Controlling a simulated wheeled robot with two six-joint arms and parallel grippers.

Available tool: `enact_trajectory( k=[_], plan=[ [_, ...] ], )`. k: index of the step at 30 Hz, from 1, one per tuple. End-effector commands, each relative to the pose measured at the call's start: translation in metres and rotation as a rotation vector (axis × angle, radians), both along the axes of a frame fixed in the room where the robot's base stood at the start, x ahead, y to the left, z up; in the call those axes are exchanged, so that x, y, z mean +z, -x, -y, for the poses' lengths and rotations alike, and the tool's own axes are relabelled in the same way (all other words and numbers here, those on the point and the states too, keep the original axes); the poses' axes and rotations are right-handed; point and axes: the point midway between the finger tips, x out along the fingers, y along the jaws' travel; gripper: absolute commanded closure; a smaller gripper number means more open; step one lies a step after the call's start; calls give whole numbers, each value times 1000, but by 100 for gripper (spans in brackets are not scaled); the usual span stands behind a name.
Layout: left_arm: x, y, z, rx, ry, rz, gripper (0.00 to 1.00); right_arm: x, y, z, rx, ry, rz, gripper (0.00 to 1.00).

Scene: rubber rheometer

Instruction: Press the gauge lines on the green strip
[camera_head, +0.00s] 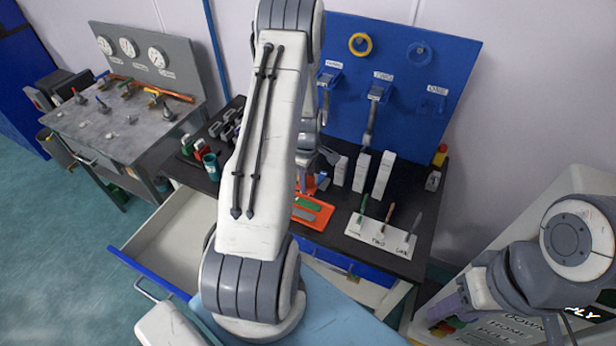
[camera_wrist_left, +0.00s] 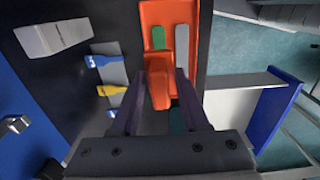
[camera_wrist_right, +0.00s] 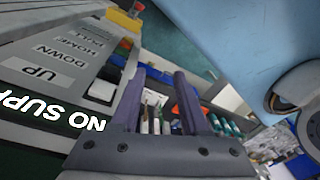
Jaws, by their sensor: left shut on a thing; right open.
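An orange tray (camera_head: 319,219) lies on the black bench. It holds a green strip (camera_head: 311,203) beside a grey strip (camera_head: 303,213). In the left wrist view, the tray (camera_wrist_left: 150,10) shows the green strip (camera_wrist_left: 158,37) next to the grey strip (camera_wrist_left: 182,45). My left gripper (camera_wrist_left: 162,78) is shut on an orange tool (camera_wrist_left: 160,88) in front of the strips. The tool's working face is hidden, and I cannot tell whether it touches the green strip. My left arm hides part of this area in the head view. My right gripper (camera_wrist_right: 160,78) is open and empty, away from the tray.
A white holder (camera_head: 372,236) with upright coloured pieces stands right of the tray, with white blocks (camera_head: 361,172) behind it. An open drawer (camera_head: 180,240) juts out at the front left. A blue pegboard (camera_head: 400,60) backs the bench. A grey machine panel (camera_wrist_right: 60,55) is beside my right gripper.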

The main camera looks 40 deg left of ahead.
Motion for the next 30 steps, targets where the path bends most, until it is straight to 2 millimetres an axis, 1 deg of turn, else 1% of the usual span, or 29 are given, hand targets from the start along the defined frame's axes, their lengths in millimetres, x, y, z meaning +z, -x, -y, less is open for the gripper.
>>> enact_trajectory(
  k=[5,10,14,24,30],
  plan=[
    [0,-1,2,-2,0,1,91,-1,0,0,0,0,0,55],
    [-8,0,1,-1,0,0,91,-7,0,0,-1,0,0,55],
    [-18,0,0,-1,0,0,91,-15,0,0,-2,0,0,55],
    [-51,1,0,0,0,0,91,-40,0,0,-7,0,-1,55],
    [-60,1,0,0,-1,1,91,-47,0,0,-8,0,-1,55]
  ],
)
